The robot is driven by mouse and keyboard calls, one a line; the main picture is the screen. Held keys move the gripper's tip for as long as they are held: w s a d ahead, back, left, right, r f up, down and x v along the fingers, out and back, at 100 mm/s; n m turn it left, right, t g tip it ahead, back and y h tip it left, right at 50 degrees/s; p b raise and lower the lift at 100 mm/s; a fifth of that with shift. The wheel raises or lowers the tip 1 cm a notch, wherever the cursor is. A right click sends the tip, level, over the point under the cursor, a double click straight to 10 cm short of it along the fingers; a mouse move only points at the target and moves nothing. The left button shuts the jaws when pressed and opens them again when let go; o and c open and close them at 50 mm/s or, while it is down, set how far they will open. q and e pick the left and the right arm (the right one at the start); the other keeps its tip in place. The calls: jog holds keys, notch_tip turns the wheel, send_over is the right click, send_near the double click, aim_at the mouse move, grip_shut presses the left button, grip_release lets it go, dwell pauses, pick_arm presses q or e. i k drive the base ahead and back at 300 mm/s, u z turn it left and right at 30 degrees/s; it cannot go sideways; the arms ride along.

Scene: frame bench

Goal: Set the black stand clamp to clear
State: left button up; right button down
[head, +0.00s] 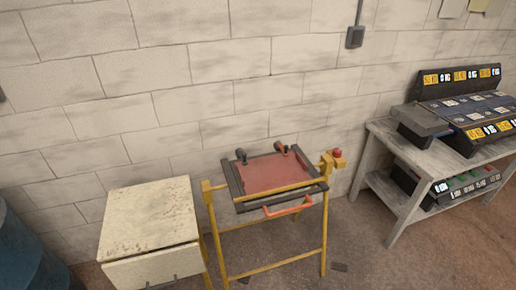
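A yellow stand (323,235) stands against the wall and carries a dark frame (233,181) around a red panel (275,172). A red knob (337,153) sits on a yellow block at the right corner. An orange-red handle (287,207) is on the front edge. Neither of my grippers is in view.
A worn cream cabinet (148,220) stands just left of the stand. A grey table (386,133) at the right holds dark panels with yellow labels. A blue barrel (25,255) is at lower left. The floor (375,245) between stand and table is mostly clear.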

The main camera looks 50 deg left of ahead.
aim_at(242, 153)
jog(key=u, duration=0.4)
jog(key=i, duration=0.75)
jog(key=u, duration=1.3)
jog(key=i, duration=0.5)
jog(key=u, duration=0.45)
